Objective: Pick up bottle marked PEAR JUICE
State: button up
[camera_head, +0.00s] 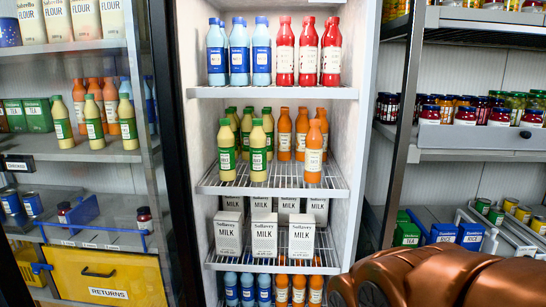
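The label print is too small to read, so I cannot tell which is marked PEAR JUICE. Part of my copper-coloured arm fills the lower right corner. My gripper's fingers are not in view.
Orange bottles (313,152) stand to the right on the same wire shelf. Blue bottles (261,52) and red bottles (307,52) fill the shelf above; milk cartons (264,236) are below. A yellow returns bin (105,278) is at lower left. Jars (467,116) line the right shelves.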

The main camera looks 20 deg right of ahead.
aim_at(258, 138)
jog(key=z, duration=0.2)
jog(key=i, duration=0.6)
jog(key=u, duration=1.4)
